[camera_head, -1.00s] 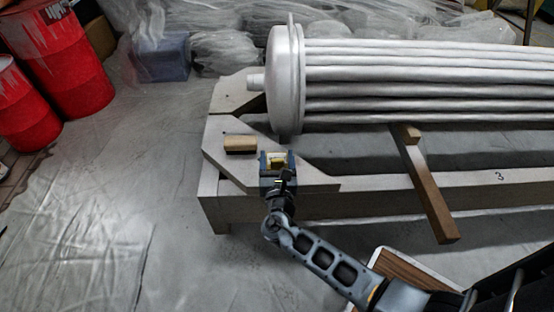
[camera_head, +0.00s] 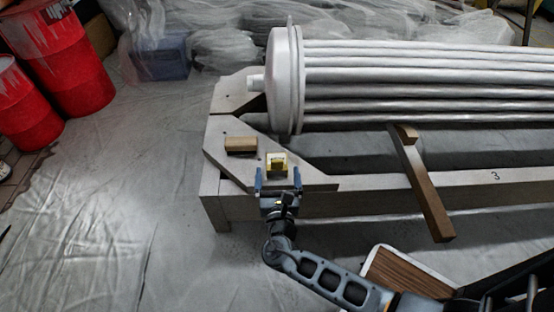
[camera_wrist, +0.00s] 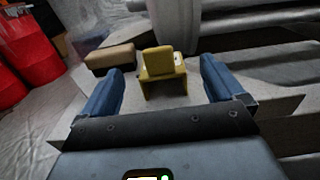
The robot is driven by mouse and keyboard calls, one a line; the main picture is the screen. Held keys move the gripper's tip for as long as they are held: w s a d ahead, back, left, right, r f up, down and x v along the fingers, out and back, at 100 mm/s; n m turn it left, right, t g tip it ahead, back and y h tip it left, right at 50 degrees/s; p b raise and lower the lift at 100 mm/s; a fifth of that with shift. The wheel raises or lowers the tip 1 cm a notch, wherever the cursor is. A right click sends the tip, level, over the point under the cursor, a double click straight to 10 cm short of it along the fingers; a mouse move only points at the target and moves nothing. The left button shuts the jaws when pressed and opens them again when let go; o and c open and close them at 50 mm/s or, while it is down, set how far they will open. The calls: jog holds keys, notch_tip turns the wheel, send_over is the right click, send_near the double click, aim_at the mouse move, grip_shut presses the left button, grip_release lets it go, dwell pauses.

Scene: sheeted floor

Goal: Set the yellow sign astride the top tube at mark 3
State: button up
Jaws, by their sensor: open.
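The yellow sign (camera_head: 277,163) stands on the grey corner plate at the left end of the frame. In the wrist view the yellow sign (camera_wrist: 162,70) is an upright folded piece with an open underside facing me. My gripper (camera_head: 278,182) is open, its blue fingers pointing at the sign from the near side. In the wrist view my gripper (camera_wrist: 160,90) has one finger to each side of the sign, with gaps, touching neither side. The tube bundle (camera_head: 400,85) lies along the frame behind. A "3" mark (camera_head: 495,177) is written on the near beam at right.
A wooden block (camera_head: 240,145) lies left of the sign on the plate (camera_head: 222,165). A wooden bar (camera_head: 425,190) sticks out across the near beam, right of my gripper. Red drums (camera_head: 65,60) stand at far left.

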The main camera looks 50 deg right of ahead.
jog(key=s+a+f+m+g+y+p, duration=0.1)
jog(key=s+a+f+m+y, duration=0.25)
jog(key=s, duration=0.35)
jog(key=s+a+f+m+g+y, duration=0.15)
jog(key=s+a, duration=0.25)
jog(key=s, duration=0.4)
jog(key=s+a+r+m+y, duration=0.4)
jog(key=s+a+m+y, duration=0.1)
jog(key=s+m+y, duration=0.15)
jog(key=s+a+r+m+t+y, duration=0.1)
jog(key=r+m, duration=0.3)
jog(key=r, duration=0.4)
jog(key=s+a+r+m+t, duration=0.1)
jog(key=s+r+m+t, duration=0.1)
jog(key=r+m, duration=0.3)
jog(key=s+a+r+m+t+y, duration=0.1)
jog(key=r+m, duration=0.4)
jog(key=r, duration=0.6)
jog(key=shift+s+a+r+t+y, duration=0.35)
jog(key=shift+s+t, duration=0.3)
jog(key=shift+t, duration=0.6)
jog(key=shift+r, duration=0.1)
